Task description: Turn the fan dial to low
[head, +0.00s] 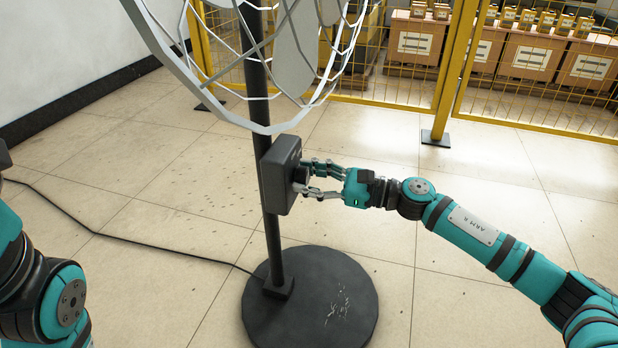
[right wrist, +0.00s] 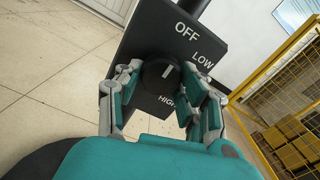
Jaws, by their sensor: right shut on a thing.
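The black fan dial (right wrist: 153,84) sits on the dark control box (head: 277,175) on the fan's pole. In the right wrist view, white OFF, LOW and HIGH labels show around the dial on the box face (right wrist: 150,30). The dial's short white mark points up in the picture, towards the OFF side; its exact setting is hard to tell. My right gripper (head: 303,180) is at the box face, its fingers on both sides of the dial and shut on it, also in the right wrist view (right wrist: 163,76). My left gripper is out of view.
The fan's wire cage (head: 185,75) hangs above the box and its round black base (head: 335,300) stands on the tiled floor. A cable (head: 130,241) runs left from the base. A yellow fence (head: 455,70) with boxes behind it stands at the back. Open floor surrounds the fan.

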